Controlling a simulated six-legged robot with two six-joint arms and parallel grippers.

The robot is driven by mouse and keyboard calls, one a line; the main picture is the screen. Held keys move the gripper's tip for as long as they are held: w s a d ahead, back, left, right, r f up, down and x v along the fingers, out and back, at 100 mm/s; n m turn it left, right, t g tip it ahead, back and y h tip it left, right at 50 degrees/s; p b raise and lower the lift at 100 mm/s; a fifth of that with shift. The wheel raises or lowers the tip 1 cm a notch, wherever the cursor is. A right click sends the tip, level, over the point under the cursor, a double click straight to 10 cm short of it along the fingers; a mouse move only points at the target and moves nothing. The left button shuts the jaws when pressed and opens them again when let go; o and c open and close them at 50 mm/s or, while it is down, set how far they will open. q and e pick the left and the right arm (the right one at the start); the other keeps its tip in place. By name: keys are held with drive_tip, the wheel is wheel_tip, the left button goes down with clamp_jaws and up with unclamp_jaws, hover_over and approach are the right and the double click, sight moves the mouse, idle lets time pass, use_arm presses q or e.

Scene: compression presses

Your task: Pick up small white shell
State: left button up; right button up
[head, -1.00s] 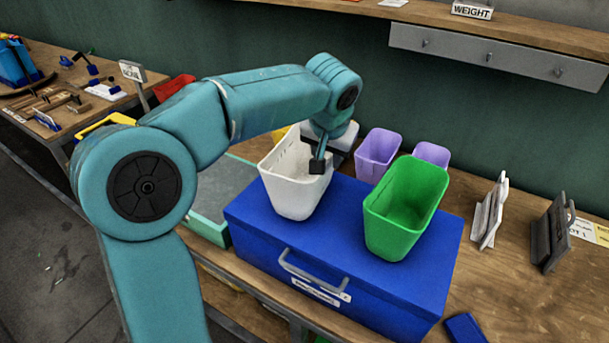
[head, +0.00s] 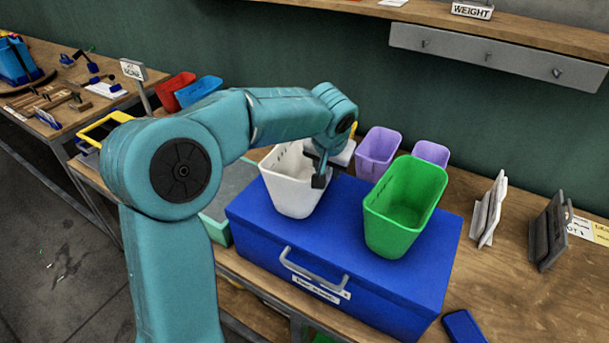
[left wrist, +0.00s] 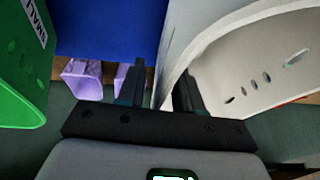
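The small white shell (head: 288,190) is a white open-topped bin standing upright on the blue case. In the left wrist view its pale walls (left wrist: 262,70) fill the right side. My left gripper (head: 319,180) is at the shell's right rim, pointing down. In the left wrist view the fingers of my left gripper (left wrist: 160,92) are apart, with the shell's near wall between them. One finger appears inside the shell and the other outside; a gap shows beside the outer one. Contact cannot be told. My right gripper is not in view.
The blue case (head: 300,240) also bears a green bin (head: 400,215), close to the right. Purple bins (head: 377,150) stand behind. Grey stands (head: 550,232) are on the bench at right. A shelf (head: 500,55) with hooks is on the back wall.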

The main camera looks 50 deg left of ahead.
use_arm(q)
drive_tip(key=shift+s+f, duration=0.1)
drive_tip(key=shift+f, duration=0.05)
drive_tip(key=shift+c, duration=0.3)
clamp_jaws()
